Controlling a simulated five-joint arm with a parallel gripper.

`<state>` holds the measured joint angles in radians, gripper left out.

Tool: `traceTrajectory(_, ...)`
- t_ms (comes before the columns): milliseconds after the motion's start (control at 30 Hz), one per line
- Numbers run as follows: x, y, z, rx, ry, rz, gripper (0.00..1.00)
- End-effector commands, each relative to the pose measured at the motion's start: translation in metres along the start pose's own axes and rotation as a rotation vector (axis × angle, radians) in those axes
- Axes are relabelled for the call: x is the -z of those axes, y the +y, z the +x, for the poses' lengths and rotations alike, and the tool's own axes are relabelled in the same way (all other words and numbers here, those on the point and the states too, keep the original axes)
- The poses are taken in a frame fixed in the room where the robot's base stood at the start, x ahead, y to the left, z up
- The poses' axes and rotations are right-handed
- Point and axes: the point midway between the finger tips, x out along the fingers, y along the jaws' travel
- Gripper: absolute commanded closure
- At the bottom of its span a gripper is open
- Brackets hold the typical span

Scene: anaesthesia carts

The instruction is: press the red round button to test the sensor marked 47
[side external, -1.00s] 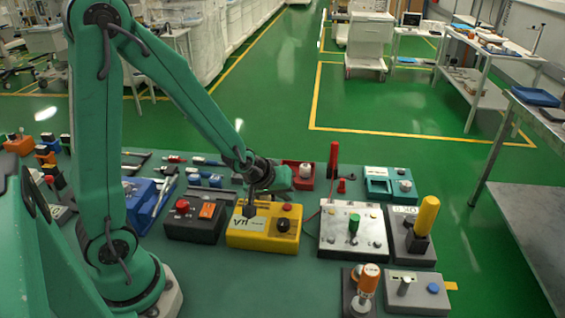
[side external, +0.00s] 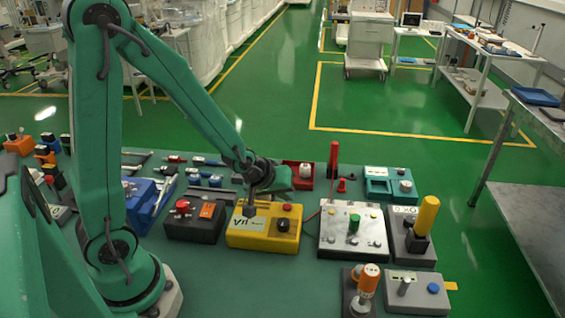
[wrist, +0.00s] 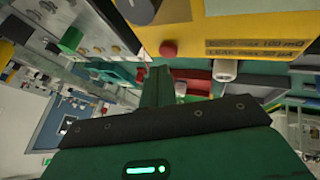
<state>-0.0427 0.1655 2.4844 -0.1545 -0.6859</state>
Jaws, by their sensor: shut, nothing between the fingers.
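A yellow box (side external: 262,238) stands on the green bench with a red round button (side external: 287,207), a black knob (side external: 283,225) and a dark "V"-like marking. My gripper (side external: 249,211) is shut and empty at the box's far left part, left of the red button; I cannot tell whether it touches the box. In the wrist view the red button (wrist: 168,49) sticks out from the yellow box (wrist: 245,28), close to my gripper's green finger (wrist: 157,88) and apart from it in the picture. I cannot read a 47 on any box.
A black box (side external: 195,226) with a red knob stands close on the left. A silver box (side external: 340,238) with a green knob is on the right, then a grey box with a yellow handle (side external: 426,215). A red box (side external: 303,172) stands behind.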

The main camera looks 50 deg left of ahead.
Motion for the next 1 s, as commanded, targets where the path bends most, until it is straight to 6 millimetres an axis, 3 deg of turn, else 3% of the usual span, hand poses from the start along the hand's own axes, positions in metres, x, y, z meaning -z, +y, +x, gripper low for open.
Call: traceTrajectory(1000,-0.0056,-0.0014,0.0067,-0.002,-0.003,0.0,1.0)
